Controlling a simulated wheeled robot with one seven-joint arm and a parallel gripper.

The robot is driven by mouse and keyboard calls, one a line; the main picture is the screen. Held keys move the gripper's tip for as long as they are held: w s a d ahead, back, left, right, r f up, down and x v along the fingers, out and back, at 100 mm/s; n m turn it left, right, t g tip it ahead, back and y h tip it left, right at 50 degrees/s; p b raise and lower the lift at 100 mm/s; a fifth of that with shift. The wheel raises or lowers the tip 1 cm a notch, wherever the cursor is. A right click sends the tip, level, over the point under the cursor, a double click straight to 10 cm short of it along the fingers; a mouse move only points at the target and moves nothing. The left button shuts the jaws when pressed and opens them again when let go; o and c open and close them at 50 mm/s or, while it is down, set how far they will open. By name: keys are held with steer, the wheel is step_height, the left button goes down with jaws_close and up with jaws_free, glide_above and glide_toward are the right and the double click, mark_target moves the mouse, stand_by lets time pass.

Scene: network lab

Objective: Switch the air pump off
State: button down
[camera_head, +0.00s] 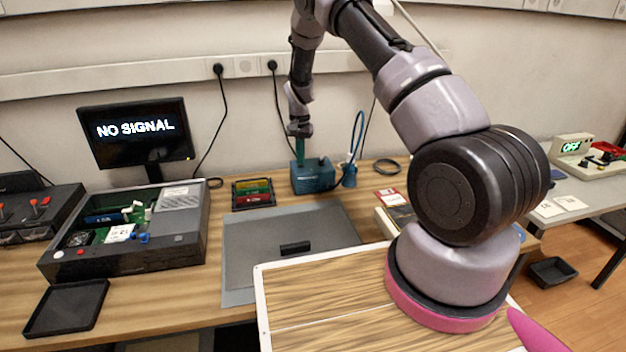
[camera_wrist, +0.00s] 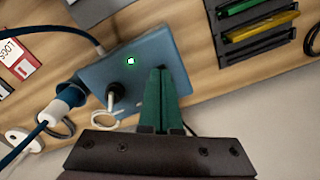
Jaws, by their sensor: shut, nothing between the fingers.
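The air pump (camera_head: 318,180) is a small blue box at the back of the wooden bench; it also shows in the wrist view (camera_wrist: 95,75). Its top carries a small square light with a green glow (camera_wrist: 130,61) and a black round fitting with a lever or knob (camera_wrist: 115,92). My gripper (camera_head: 300,160) has green fingers and points down over the pump; in the wrist view its shut, empty fingers (camera_wrist: 160,70) lie over the pump's face, beside the black fitting. I cannot tell whether the fingertips touch the pump. They hide part of its surface.
A blue holder with a hose (camera_head: 349,175) stands right of the pump. A rack of coloured cards (camera_head: 253,193) stands to its left. A grey mat (camera_head: 240,245) lies in front, with a black block (camera_head: 295,248) on it. An open case (camera_head: 185,240) is farther left.

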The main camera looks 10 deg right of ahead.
steer(key=shift+f, duration=0.2)
steer(key=shift+r, duration=3.5)
steer(key=s+d+r+t+y, duration=0.1)
steer(key=s+r, duration=0.4)
steer(key=r, duration=0.5)
steer(key=s+d+r+t, duration=0.1)
steer(key=s+d+r, duration=0.1)
steer(key=s+r, duration=0.5)
steer(key=s+d+r+t+y, duration=0.1)
steer(key=s+r, duration=0.2)
steer(key=r, duration=0.9)
steer(key=s+d+r+n+t, duration=0.1)
steer(key=s+r+t, duration=0.1)
steer(key=s, duration=1)
steer(key=s+r+t, duration=0.2)
steer(key=s+r, duration=0.2)
steer(key=s, duration=0.8)
steer(key=shift+d+n, duration=0.4)
